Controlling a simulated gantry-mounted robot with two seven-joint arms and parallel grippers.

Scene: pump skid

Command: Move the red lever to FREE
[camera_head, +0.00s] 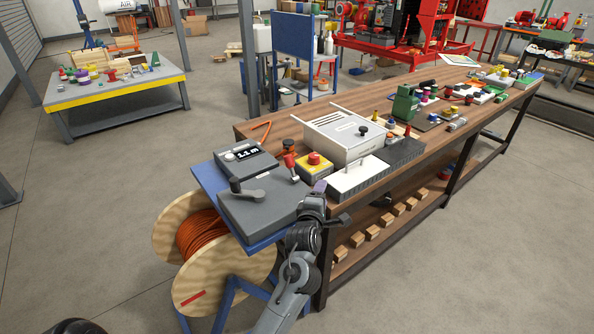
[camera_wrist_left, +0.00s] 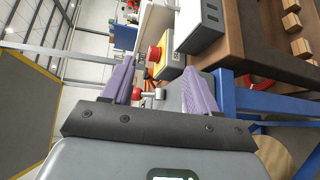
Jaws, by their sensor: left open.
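The red lever (camera_head: 290,163) stands on the bench's near left end, between the grey 1.1 m unit and the yellow box. My left gripper (camera_head: 322,200) is just in front of the yellow box, to the right of and nearer than the lever. In the left wrist view the gripper's purple fingers (camera_wrist_left: 158,75) are apart and empty. A small red knob on a silver stem (camera_wrist_left: 137,94) shows between and beyond them; I cannot tell if it is the red lever. No FREE label is readable. My right gripper is not in view.
A yellow box with a red button (camera_head: 314,160) sits right of the lever. The grey unit with a crank (camera_head: 262,205) is to the left, above a cable reel (camera_head: 178,225).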

